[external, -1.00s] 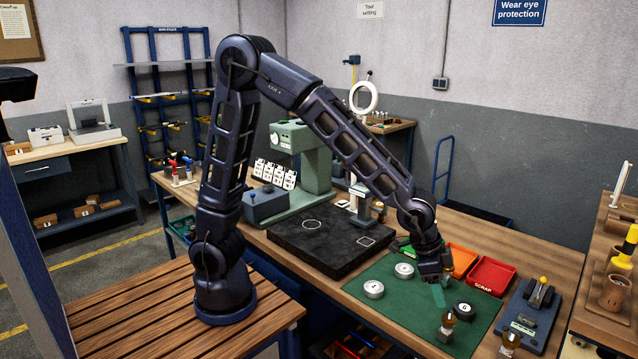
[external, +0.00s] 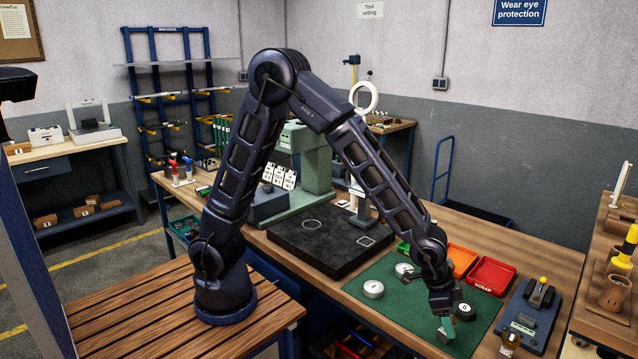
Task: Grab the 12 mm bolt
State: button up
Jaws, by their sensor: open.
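My gripper (external: 445,327) points down over the front part of the green mat (external: 395,313). Its jaws are open, with greenish fingertips low over the mat. A small upright piece with a grey base (external: 443,337) stands right at the fingertips and is mostly hidden by them. I cannot tell whether it lies between the jaws or touches them. No label shows on it, so I cannot confirm that it is the 12 mm bolt. A similar brass-topped piece (external: 510,340) stands off the mat to the right.
A dark numbered disc (external: 464,312) sits close to the right of my gripper. Light discs (external: 373,289) lie to the left. A red scrap tray (external: 492,276) and an orange tray (external: 461,259) stand behind. A blue fixture (external: 525,318) with a lever is at right.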

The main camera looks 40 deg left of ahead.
jog(key=shift+x, duration=1)
jog(key=shift+c, duration=0.2)
